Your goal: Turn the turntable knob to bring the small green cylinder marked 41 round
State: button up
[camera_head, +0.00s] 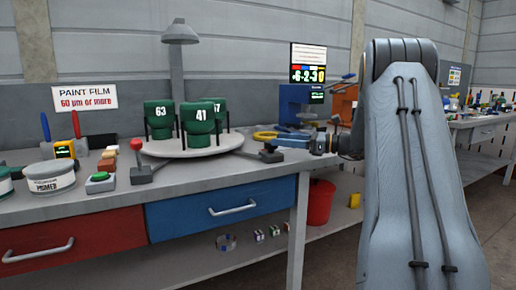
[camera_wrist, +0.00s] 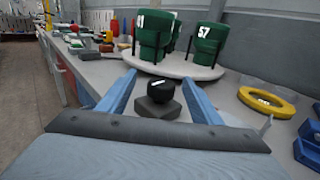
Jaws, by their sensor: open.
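The round turntable (camera_head: 158,149) stands on the bench with green cylinders on it. The cylinder marked 41 (camera_head: 198,122) faces the front, with 63 (camera_head: 159,118) to its left and 57 (camera_head: 220,108) partly hidden behind it to the right. In the wrist view, cylinder 41 (camera_wrist: 153,40) and cylinder 57 (camera_wrist: 206,45) show beyond the knob. The black turntable knob (camera_wrist: 161,90) sits on a grey block at the turntable's near edge; it also shows in the head view (camera_head: 270,152). My gripper (camera_wrist: 159,80) is open, its blue fingers either side of the knob, with gaps showing.
A red-topped lever (camera_head: 138,158) and a green button (camera_head: 99,177) are left of the turntable. A yellow ring (camera_wrist: 267,102) lies right of the knob, with a blue device (camera_head: 300,103) behind. A lamp (camera_head: 180,35) stands over the turntable. Drawers are below.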

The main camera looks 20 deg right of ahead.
aim_at(261, 152)
jog(key=shift+w+f, duration=0.3)
jog(key=shift+f, duration=0.1)
jog(key=shift+s+f+b, duration=0.1)
jog(key=shift+b, duration=0.3)
jog(key=shift+w+f+b, duration=0.25)
jog(key=shift+f+b, duration=0.4)
jog(key=shift+f, duration=0.05)
jog(key=shift+b+x, duration=0.55)
jog(key=shift+x, duration=3.35)
jog(key=shift+c, duration=0.6)
jog(key=c, duration=0.9)
jog(key=shift+c, duration=0.2)
